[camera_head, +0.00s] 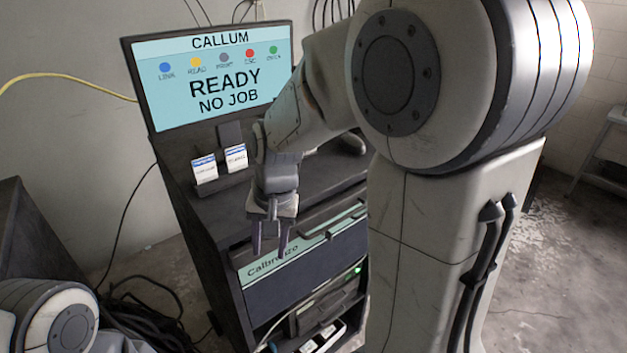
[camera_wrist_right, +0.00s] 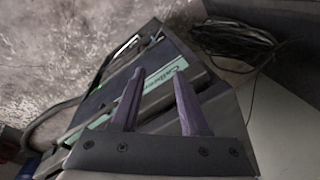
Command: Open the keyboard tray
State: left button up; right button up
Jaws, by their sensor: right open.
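The dark cabinet (camera_head: 215,225) stands in the middle of the head view. Its front has a panel with a teal strip (camera_head: 272,262) whose lettering is partly hidden. A dark raised bar (camera_head: 330,224) runs along the panel's upper edge. The keyboard tray looks shut, but I cannot tell its exact edges. My right gripper (camera_head: 269,253) points down in front of the cabinet's upper front, open and empty. In the right wrist view, its purple fingers (camera_wrist_right: 160,75) are spread, with the teal strip (camera_wrist_right: 172,73) beyond them. Whether they touch the front is unclear. My left gripper is out of view.
A monitor (camera_head: 205,85) reading "READY NO JOB" tops the cabinet, with small white cards (camera_head: 204,168) below it. Equipment with a green light (camera_head: 330,298) fills the lower shelf. Cables (camera_head: 150,310) lie on the floor at left. Bare floor (camera_head: 540,260) shows at right.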

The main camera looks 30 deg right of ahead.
jog(key=w+d+r+m+p, duration=0.2)
jog(key=d+r+m+p, duration=0.3)
jog(key=d, duration=0.6)
jog(key=m+h, duration=0.1)
jog(key=m, duration=0.4)
send_near(340, 221)
jog(key=shift+t, duration=0.4)
jog(key=f, duration=0.2)
jog(key=f+p, duration=0.1)
jog(key=f, duration=0.2)
jog(key=w+f+p, duration=0.1)
jog(key=f, duration=0.1)
jog(key=shift+a+f, duration=0.15)
jog(key=shift+f, duration=0.1)
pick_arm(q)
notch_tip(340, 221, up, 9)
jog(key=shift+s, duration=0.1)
pick_arm(e)
jog(key=shift+w, duration=0.1)
grip_shut()
jog(key=shift+r, duration=0.1)
